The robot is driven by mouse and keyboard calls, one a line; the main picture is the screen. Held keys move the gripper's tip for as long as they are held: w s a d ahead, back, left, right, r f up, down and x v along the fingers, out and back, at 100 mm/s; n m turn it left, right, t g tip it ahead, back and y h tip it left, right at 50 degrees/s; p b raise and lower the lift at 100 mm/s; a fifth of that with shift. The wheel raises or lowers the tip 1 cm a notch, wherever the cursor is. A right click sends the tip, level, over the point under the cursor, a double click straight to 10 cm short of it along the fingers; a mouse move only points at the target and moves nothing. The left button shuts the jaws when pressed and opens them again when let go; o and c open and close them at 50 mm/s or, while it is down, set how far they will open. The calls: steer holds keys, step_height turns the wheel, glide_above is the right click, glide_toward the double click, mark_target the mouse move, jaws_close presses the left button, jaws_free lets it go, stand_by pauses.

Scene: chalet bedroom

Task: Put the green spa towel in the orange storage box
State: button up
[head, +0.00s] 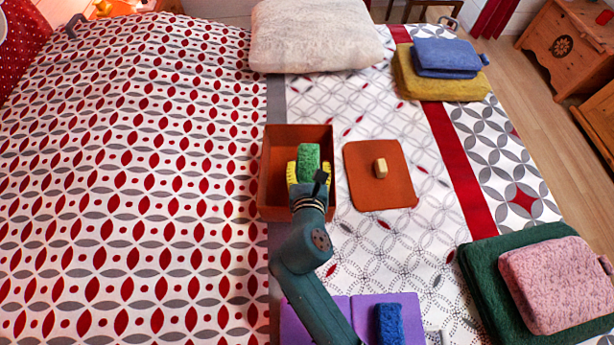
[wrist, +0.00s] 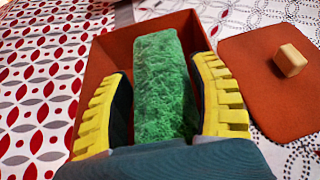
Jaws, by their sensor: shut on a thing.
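The green spa towel (head: 308,160) is a small rolled bundle; it also shows in the wrist view (wrist: 163,85). My gripper (head: 308,172) is shut on it, with a yellow-padded finger on each side, as the wrist view (wrist: 168,100) shows. The orange storage box (head: 272,150) is open and stands on the bed. The towel is over the box's opening in both views. I cannot tell how far it is above the box floor. My arm hides the front part of the box in the head view.
An orange lid (head: 375,195) with a wooden knob (head: 380,168) lies right of the box. A white pillow (head: 315,35) lies behind. Blue (head: 447,57) and mustard (head: 430,85) towels are stacked far right, pink (head: 555,280) on dark green (head: 490,275) near right. A purple case (head: 370,305) holds a blue towel (head: 389,325).

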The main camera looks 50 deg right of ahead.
step_height(320, 180, down, 4)
steer(key=shift+w+f+b, duration=0.1)
steer(key=shift+f+b, duration=0.15)
steer(key=shift+b, duration=0.85)
steer(key=shift+r, duration=0.1)
steer(key=shift+f, duration=0.6)
steer(key=o, duration=0.9)
steer(key=shift+f, duration=0.1)
steer(key=shift+o, duration=0.3)
steer(key=shift+f, duration=0.1)
